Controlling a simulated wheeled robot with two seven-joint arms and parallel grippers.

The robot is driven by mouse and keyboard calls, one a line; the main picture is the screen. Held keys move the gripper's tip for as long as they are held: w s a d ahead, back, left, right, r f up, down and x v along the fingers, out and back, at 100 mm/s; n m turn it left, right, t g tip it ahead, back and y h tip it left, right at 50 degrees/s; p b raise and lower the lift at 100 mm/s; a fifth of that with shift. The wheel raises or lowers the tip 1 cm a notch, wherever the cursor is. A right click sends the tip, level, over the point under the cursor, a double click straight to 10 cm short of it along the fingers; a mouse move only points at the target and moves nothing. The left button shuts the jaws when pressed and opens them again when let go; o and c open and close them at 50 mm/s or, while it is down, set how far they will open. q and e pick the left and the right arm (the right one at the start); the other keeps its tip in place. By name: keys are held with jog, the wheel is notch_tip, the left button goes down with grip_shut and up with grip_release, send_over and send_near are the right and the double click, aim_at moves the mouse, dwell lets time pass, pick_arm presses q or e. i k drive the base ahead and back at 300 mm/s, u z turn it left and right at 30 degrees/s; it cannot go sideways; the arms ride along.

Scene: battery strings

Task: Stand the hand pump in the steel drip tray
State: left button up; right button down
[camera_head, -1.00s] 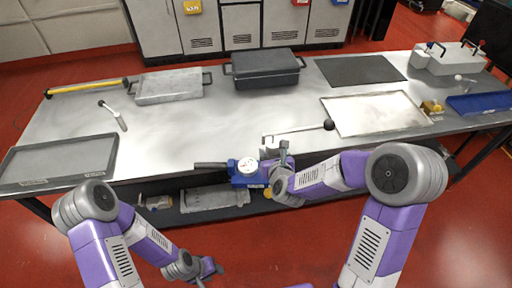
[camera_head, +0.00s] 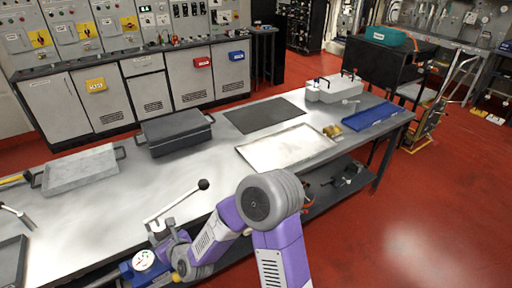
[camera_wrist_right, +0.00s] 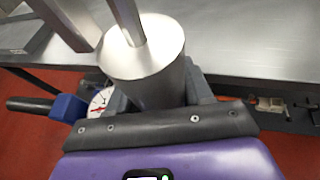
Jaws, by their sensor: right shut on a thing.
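The hand pump has a blue body with a white round gauge (camera_head: 144,260), a steel cylinder and a long lever with a black knob (camera_head: 203,185). My right gripper (camera_head: 173,243) is shut on it, with the pump at the table's front edge. The steel drip tray (camera_head: 285,148) is a shallow bright rectangle on the table, right of and beyond the pump. My left gripper is out of view.
A dark lidded box (camera_head: 175,133) and a grey handled tray (camera_head: 82,168) stand at the table's left and back. A black mat (camera_head: 264,115) lies behind the drip tray. A brass piece (camera_head: 332,131), blue tray (camera_head: 374,117) and grey box (camera_head: 335,88) are at right.

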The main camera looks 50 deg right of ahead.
aim_at(283, 148)
jog(key=u, duration=2.4)
jog(key=k, duration=2.9)
jog(key=z, duration=2.45)
jog(key=i, duration=0.25)
jog(key=u, duration=0.05)
